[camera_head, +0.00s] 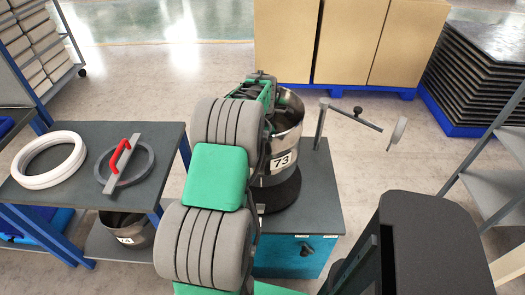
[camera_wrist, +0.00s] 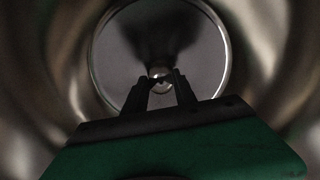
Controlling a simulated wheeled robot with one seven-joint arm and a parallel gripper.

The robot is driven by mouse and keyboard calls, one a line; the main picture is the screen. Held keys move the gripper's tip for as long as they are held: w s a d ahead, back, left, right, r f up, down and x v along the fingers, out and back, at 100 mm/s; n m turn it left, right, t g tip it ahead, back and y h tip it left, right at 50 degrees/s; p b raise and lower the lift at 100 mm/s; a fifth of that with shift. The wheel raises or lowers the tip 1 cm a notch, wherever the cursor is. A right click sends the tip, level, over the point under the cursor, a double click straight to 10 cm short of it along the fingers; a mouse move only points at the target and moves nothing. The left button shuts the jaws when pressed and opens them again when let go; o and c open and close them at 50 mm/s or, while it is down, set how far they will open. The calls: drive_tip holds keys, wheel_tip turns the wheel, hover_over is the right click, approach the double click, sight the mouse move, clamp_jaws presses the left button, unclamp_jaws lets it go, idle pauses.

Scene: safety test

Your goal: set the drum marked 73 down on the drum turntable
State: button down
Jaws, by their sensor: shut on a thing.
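The metal drum marked 73 (camera_head: 288,143) stands upright over the black round turntable (camera_head: 287,194) on the grey-topped cabinet. Its bottom is right at the turntable, but I cannot tell whether it rests there or hangs just above, as my arm hides its left side. My gripper is down inside the drum and hidden in the head view. In the wrist view my gripper (camera_wrist: 162,80) is shut on the small round knob in the middle of the drum's floor (camera_wrist: 205,65).
A crank arm on a post (camera_head: 321,122) rises behind the turntable. At left, a table (camera_head: 80,188) carries a white ring (camera_head: 48,178) and a grey ring with a red-handled bar (camera_head: 120,155). Another drum (camera_head: 125,232) is below. Boxes (camera_head: 350,40) stand behind, a shelf (camera_head: 495,180) right.

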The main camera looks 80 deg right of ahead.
drive_tip(key=shift+d+r, duration=0.15)
drive_tip(key=shift+r, duration=0.35)
drive_tip(key=shift+a+f, duration=0.1)
drive_tip(key=shift+a, duration=0.1)
drive_tip(key=shift+f+b, duration=2.5)
drive_tip(key=shift+f, duration=1.7)
